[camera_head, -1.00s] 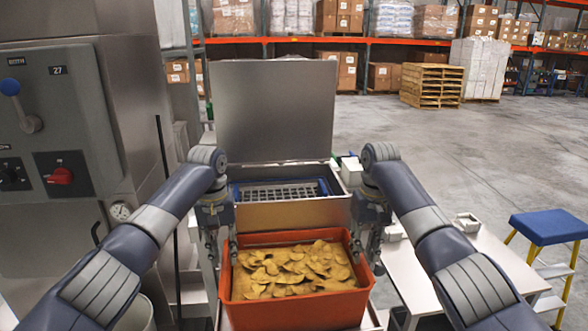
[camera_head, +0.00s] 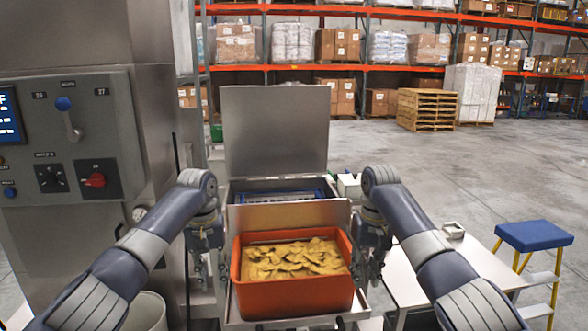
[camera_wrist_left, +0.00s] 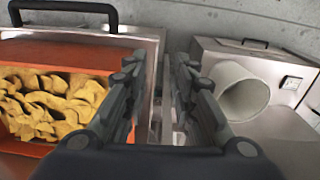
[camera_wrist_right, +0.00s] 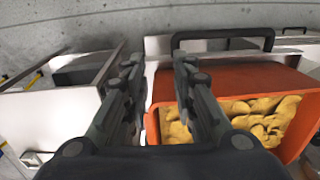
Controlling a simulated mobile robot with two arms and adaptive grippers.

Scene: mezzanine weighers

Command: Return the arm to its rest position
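My left gripper (camera_head: 209,272) hangs just left of the orange crate (camera_head: 295,297). In the left wrist view its fingers (camera_wrist_left: 158,85) are apart with nothing held, and the crate's side (camera_wrist_left: 80,55) is to the left. My right gripper (camera_head: 369,266) hangs just right of the crate. In the right wrist view its fingers (camera_wrist_right: 158,80) are also apart and empty, with the crate's rim (camera_wrist_right: 235,85) to the right. The crate stands upright and holds yellow-brown chip-like pieces (camera_head: 290,258).
Behind the crate is a metal box with a raised lid (camera_head: 273,130). A control cabinet (camera_head: 75,120) stands close on the left. A white table (camera_head: 470,255) and a blue-topped step stool (camera_head: 533,236) are on the right. Open floor lies beyond, before pallets (camera_head: 428,108) and shelving.

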